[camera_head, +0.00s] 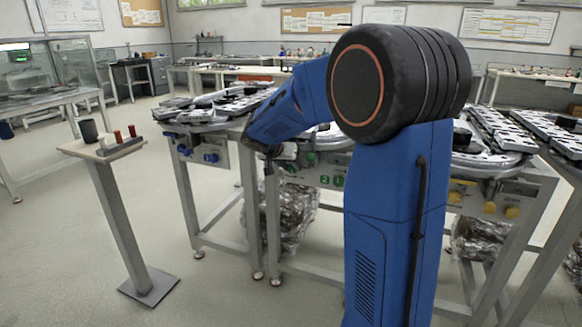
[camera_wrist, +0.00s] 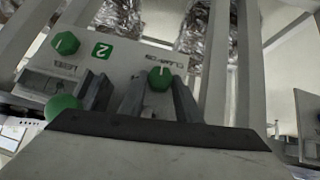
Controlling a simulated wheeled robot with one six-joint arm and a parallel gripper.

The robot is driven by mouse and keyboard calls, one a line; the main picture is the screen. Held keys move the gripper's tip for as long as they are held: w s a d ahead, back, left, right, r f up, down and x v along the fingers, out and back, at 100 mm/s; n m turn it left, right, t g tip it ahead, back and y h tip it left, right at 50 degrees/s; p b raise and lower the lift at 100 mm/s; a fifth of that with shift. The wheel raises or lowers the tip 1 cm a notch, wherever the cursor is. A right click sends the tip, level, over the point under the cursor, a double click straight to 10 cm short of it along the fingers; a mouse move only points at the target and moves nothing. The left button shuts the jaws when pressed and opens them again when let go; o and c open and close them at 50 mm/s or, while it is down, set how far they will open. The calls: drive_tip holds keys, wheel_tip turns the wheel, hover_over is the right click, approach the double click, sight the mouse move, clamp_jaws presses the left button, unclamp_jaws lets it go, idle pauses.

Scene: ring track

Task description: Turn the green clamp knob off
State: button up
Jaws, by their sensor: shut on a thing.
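The green clamp knob (camera_wrist: 160,79) is on a pale grey panel (camera_wrist: 130,63) in the wrist view, with a white mark near its top. Lettering on the panel beside it is tilted and only partly legible. My gripper (camera_wrist: 160,90) is shut on this knob, with dark fingers on both sides of it. In the head view my gripper (camera_head: 287,152) is at the left part of the green-marked station panel (camera_head: 330,167). My arm hides part of this panel. In the head view I cannot tell the clamp knob apart from other green parts.
A station with blue knobs (camera_head: 211,157) stands left, one with yellow knobs (camera_head: 490,207) right. A small pedestal (camera_head: 128,225) stands left, with open floor around it.

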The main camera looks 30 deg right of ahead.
drive_tip(key=shift+w+a+f+n+g+h, duration=0.1)
drive_tip(key=shift+w+a+n+g+h, duration=0.05)
drive_tip(key=shift+n+g+h, duration=0.4)
drive_tip(key=shift+w+a+f+n+g+h, duration=0.1)
drive_tip(key=shift+w+a+n+g+h, duration=0.05)
drive_tip(key=shift+n+g+h, duration=0.4)
drive_tip(key=shift+w+a+f+n+g+h, duration=0.1)
drive_tip(key=shift+n+g+h, duration=0.25)
drive_tip(key=shift+g+h, duration=0.2)
drive_tip(key=shift+w+f+n+g+h, duration=0.1)
drive_tip(key=shift+n+g+h, duration=0.25)
drive_tip(key=shift+g+h, duration=0.2)
drive_tip(key=n+h, duration=0.1)
drive_tip(key=n+g+h, duration=0.1)
drive_tip(key=shift+a+f+g+h, duration=0.1)
drive_tip(key=shift+f+g+h, duration=0.2)
drive_tip(key=shift+h, duration=0.1)
drive_tip(key=shift+w+f+n+g+h, duration=0.1)
drive_tip(key=shift+f+n+g+h, duration=0.1)
drive_tip(key=shift+n+h, duration=0.45)
drive_tip(key=shift+f+n+g+h, duration=0.1)
drive_tip(key=shift+n+g+h, duration=0.1)
drive_tip(key=shift+n+h, duration=0.4)
drive_tip(key=o, duration=1.1)
drive_tip(key=shift+c, duration=0.2)
drive_tip(key=shift+a, duration=0.1)
